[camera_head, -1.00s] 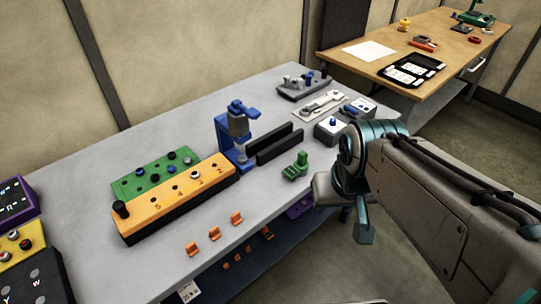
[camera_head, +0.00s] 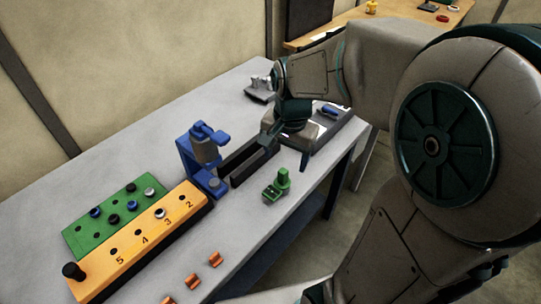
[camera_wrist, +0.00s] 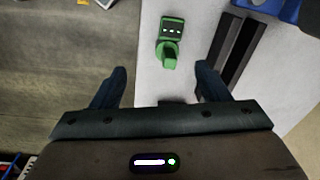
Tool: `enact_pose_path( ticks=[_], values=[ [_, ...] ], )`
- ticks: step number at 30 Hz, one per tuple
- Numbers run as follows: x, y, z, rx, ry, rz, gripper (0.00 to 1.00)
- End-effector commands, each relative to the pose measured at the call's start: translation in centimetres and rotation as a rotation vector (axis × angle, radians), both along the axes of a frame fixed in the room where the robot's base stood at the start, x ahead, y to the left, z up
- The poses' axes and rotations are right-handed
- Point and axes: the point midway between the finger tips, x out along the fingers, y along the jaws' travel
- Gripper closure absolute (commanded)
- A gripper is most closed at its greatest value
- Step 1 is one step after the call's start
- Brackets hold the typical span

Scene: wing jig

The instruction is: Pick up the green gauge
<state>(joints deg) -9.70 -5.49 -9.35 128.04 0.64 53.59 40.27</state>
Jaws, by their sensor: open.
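The green gauge (camera_head: 277,186) stands on the grey table, in front of the black slotted block. In the wrist view the green gauge (camera_wrist: 170,40) lies ahead of my fingers, near the table's edge and roughly between the lines of the two fingers. My gripper (camera_wrist: 160,78) is open and empty, with its two dark fingers spread apart. In the head view my gripper (camera_head: 287,148) is above the table, behind and to the right of the gauge, and partly hidden by my arm. The gauge is apart from the fingers.
The black slotted block (camera_head: 247,161) and a blue clamp-like fixture (camera_head: 203,155) stand close beside the gauge. An orange numbered block (camera_head: 143,240) and a green board (camera_head: 112,217) are at left. Orange clips (camera_head: 215,259) lie near the front edge. Bare table (camera_head: 238,215) surrounds the gauge's left side.

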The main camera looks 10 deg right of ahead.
Motion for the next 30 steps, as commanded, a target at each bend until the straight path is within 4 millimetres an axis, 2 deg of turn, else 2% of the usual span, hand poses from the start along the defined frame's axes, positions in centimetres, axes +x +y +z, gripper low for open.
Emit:
enact_pose_path(
  ticks=[3,8,11,21,30],
  values=[
    [2.0,0.2,-1.6,-0.007,0.044,-0.131,0.31],
    [3.2,0.3,-2.6,-0.016,0.067,-0.226,0.31],
    [3.3,0.4,-3.7,-0.018,0.074,-0.242,0.31],
    [3.4,0.3,-9.9,-0.018,0.073,-0.241,0.31],
    [3.5,0.1,-11.9,-0.017,0.072,-0.242,0.31]
  ],
)
